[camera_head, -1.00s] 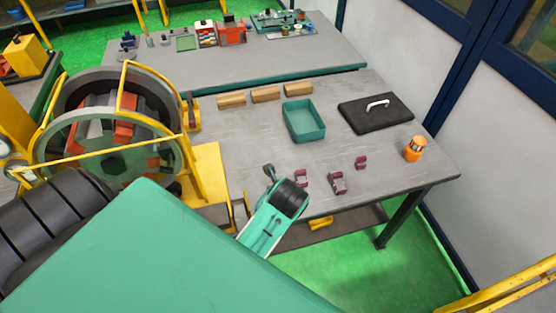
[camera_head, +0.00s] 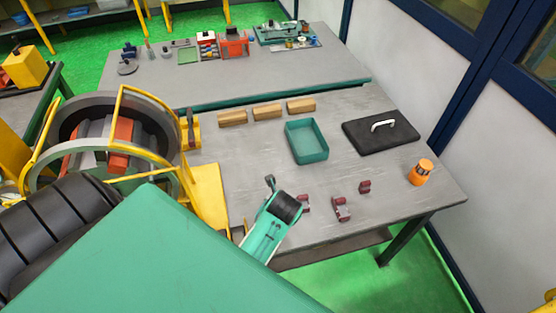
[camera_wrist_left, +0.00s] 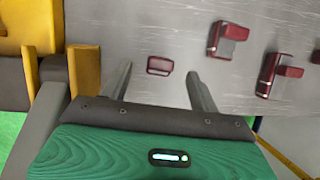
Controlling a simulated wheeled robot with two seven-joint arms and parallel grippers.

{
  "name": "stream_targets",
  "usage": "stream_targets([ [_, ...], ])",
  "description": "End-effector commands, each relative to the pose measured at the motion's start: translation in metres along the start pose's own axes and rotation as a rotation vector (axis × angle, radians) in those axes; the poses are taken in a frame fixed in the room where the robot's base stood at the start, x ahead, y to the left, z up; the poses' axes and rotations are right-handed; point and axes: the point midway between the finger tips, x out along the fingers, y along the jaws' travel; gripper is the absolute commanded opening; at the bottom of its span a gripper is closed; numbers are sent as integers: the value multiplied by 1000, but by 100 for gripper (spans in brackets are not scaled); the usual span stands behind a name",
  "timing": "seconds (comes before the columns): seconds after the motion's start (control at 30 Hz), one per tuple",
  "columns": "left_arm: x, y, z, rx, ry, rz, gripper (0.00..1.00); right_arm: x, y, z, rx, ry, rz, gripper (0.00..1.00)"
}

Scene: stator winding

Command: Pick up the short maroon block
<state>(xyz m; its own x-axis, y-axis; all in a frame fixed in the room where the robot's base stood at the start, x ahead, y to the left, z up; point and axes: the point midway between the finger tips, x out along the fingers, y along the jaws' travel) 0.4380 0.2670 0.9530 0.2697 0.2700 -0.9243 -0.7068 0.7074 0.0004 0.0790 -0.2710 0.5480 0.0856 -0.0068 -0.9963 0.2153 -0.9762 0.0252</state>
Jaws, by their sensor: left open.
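The short maroon block (camera_wrist_left: 159,66) lies flat on the grey table in the left wrist view, between and just ahead of the fingertips. My left gripper (camera_wrist_left: 161,78) is open, with one finger on either side of the block's line and nothing held. In the head view my left arm's green and black end (camera_head: 277,218) hangs over the table's front part; its fingers and the short block cannot be made out there. My right gripper is not in view.
Other maroon pieces, one stepped (camera_wrist_left: 228,40) and one longer (camera_wrist_left: 278,72), lie to the right. A teal tray (camera_head: 289,142), wooden blocks (camera_head: 267,112), a black pad (camera_head: 357,138) and an orange item (camera_head: 421,172) are farther off. A yellow-framed stator stand (camera_head: 206,187) is at left.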

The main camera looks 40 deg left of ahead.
Motion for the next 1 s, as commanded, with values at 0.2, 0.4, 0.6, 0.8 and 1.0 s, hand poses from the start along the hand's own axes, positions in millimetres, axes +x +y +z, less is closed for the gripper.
stream_targets([
  [0.2,18,-2,-4,-1,4,1,62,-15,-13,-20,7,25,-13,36],
  [0.4,43,-2,-6,-1,1,2,62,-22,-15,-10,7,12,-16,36],
  [0.6,51,-2,-6,0,0,0,62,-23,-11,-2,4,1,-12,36],
  [0.8,51,-2,-6,0,0,0,54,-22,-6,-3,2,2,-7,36],
  [1.0,51,-2,-6,0,0,0,15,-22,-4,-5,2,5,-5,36],
])
